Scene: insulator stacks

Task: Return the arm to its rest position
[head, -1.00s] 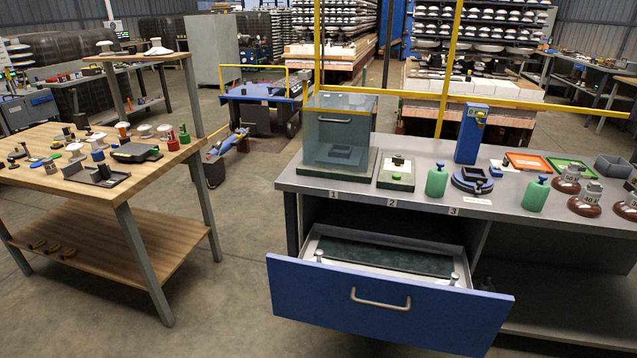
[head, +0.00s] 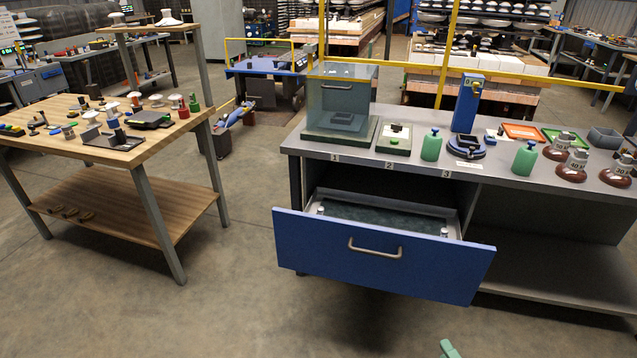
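Neither gripper can be made out in the head view. A small pale-green piece (head: 450,348) pokes in at the bottom edge, right of centre; too little shows to tell what it is or whether it is part of my arm. The blue drawer (head: 380,262) with a metal handle (head: 375,250) stands pulled out from under the grey bench (head: 400,172). No arm reaches to the drawer or the bench.
The bench bears a glass case (head: 342,95), green bottles (head: 431,146), a blue stand (head: 468,103) and brown insulators (head: 572,166). A wooden table (head: 60,150) with small parts stands at left. Floor (head: 215,310) between table and drawer is clear.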

